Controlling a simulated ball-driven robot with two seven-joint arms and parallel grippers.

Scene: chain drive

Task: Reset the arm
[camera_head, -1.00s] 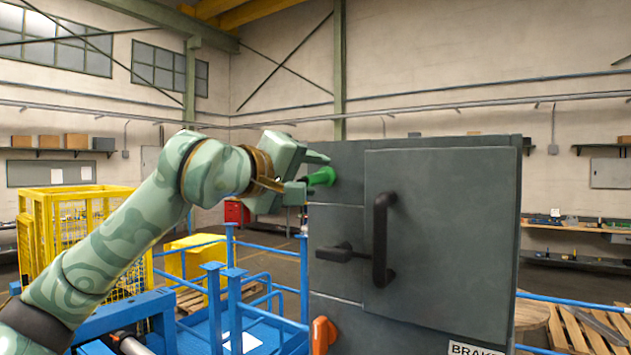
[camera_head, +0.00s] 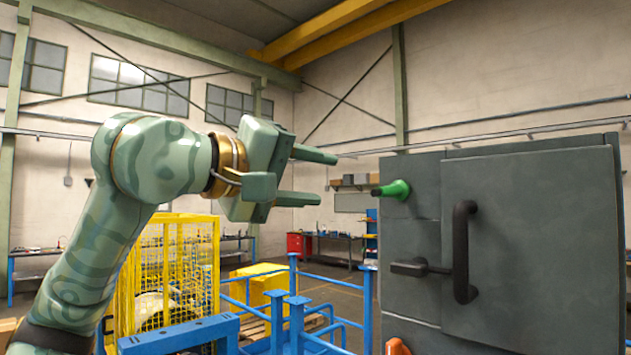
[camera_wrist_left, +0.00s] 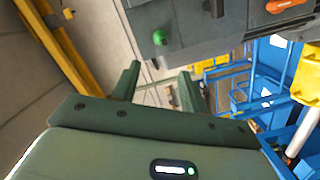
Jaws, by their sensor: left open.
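My left arm comes in from the left in the head view. Its gripper (camera_head: 318,177) is open and empty, with two green fingers pointing right, apart from the grey cabinet (camera_head: 540,240). A green knob (camera_head: 392,190) sticks out of the cabinet's upper left part, to the right of the fingertips with a gap between. In the left wrist view the open fingers (camera_wrist_left: 158,76) have nothing between them, and the green knob (camera_wrist_left: 159,38) shows beyond them. My right gripper is not in view.
The cabinet carries a black door handle (camera_head: 462,252), a black lever (camera_head: 410,267) and an orange knob (camera_head: 397,347). Blue railings (camera_head: 291,310) and a yellow mesh cage (camera_head: 165,270) stand lower left. The air around the gripper looks clear.

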